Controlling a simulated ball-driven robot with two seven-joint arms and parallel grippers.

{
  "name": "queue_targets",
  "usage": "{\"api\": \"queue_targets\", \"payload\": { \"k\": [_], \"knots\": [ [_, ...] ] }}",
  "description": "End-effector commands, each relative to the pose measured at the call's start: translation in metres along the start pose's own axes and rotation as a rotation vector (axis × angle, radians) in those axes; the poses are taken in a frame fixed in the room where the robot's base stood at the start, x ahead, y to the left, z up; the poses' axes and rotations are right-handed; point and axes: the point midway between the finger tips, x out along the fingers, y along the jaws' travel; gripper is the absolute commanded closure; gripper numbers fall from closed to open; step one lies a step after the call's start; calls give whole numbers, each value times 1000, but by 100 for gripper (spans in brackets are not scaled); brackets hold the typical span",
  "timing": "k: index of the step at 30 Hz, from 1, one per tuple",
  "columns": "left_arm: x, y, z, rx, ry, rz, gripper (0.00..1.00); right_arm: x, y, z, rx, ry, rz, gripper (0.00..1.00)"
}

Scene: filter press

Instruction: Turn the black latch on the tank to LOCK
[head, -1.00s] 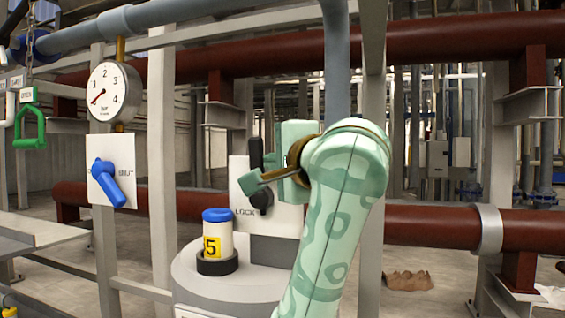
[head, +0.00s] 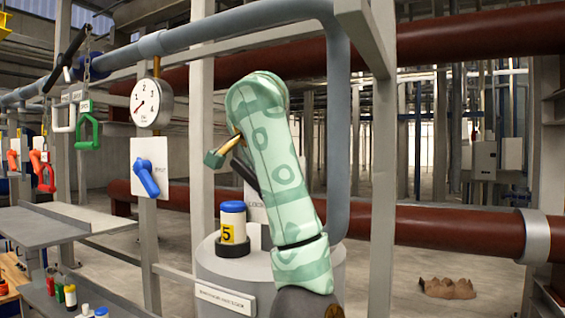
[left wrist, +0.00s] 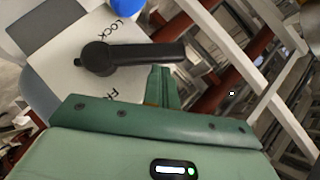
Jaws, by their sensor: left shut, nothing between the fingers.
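The black latch handle (head: 246,174) shows in the head view on a white plate on the grey tank (head: 212,268), leaning to the upper left. My arm covers its pivot. In the left wrist view the black latch (left wrist: 140,57) is clear, with its round hub at the left and its bar pointing right. The LOCK label (left wrist: 126,30) is above the bar there, and a partly covered label starting "FR" is below. My left gripper (left wrist: 162,78) is shut and empty, its fingertips just beside the bar on the "FR" side. I cannot tell whether they touch. My right gripper is in neither view.
A blue-capped container marked 5 (head: 233,228) stands on the tank, left of my arm. A blue valve handle (head: 146,176) and a gauge (head: 151,103) are further left. A grey pipe (head: 339,130) and post (head: 382,200) rise close on the right.

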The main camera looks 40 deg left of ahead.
Motion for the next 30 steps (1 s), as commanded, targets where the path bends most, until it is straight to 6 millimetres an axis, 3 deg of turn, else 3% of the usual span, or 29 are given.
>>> {"api": "queue_targets", "payload": {
  "k": [9, 30],
  "knots": [
    [17, -3, 17, -116, 2, 116, 100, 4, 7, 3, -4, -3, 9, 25],
    [38, 2, 38, -112, 0, 111, 100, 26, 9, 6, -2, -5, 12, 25]
  ]
}}
